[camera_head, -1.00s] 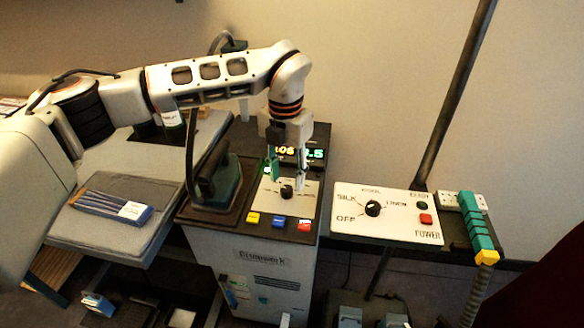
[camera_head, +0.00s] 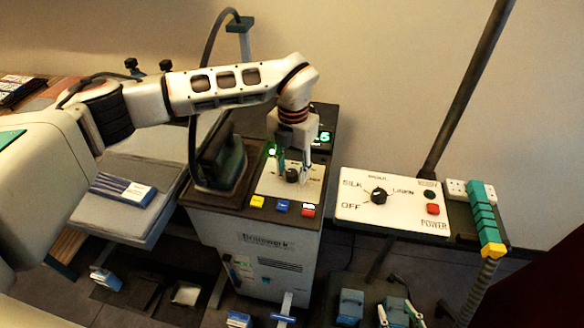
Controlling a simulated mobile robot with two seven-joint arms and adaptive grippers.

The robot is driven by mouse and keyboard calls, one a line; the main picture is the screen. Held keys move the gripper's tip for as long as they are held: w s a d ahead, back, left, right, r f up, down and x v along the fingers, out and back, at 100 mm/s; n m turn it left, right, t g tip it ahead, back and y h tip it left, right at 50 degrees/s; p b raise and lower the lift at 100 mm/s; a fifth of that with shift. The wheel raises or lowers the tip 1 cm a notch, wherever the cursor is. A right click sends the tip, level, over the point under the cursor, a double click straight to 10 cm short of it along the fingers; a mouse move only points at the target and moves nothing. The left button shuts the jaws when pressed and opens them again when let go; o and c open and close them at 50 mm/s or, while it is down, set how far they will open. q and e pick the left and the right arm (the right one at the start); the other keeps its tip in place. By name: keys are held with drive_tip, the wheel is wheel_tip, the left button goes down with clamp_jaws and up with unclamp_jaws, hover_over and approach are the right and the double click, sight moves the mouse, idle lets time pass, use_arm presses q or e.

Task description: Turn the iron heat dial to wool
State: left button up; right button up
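A black round knob (camera_head: 292,175) sits on the cream top panel (camera_head: 272,185) of the grey station. My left gripper (camera_head: 293,170) points down over this knob, its fingers apart on either side; I cannot tell whether they touch it. A larger white panel (camera_head: 352,210) to the right carries another black dial (camera_head: 379,195). Its labels read OFF, SILK, WOOL and LINEN, with WOOL at the top. The exact settings of both knobs are too small to read. My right gripper is not in view.
A dark iron (camera_head: 220,160) stands left of the small knob. Yellow (camera_head: 257,202), blue (camera_head: 282,206) and red (camera_head: 308,210) buttons line the station's front edge. A red power button (camera_head: 433,209) is on the white panel. A slanted dark pole (camera_head: 465,90) rises behind it.

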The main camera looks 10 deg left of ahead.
use_arm(q)
clamp_jaws()
drive_tip(key=shift+m, duration=0.3)
drive_tip(key=m, duration=0.2)
drive_tip(key=shift+r+m+p, duration=0.1)
drive_tip(key=shift+m+p, duration=0.2)
drive_tip(key=shift+p, duration=0.05)
drive_tip(key=m, duration=0.5)
drive_tip(key=shift+m+p, duration=0.3)
drive_tip(key=shift+p, duration=0.05)
drive_tip(key=m, duration=0.4)
drive_tip(key=shift+m+p, duration=0.35)
drive_tip(key=shift+m, duration=1.25)
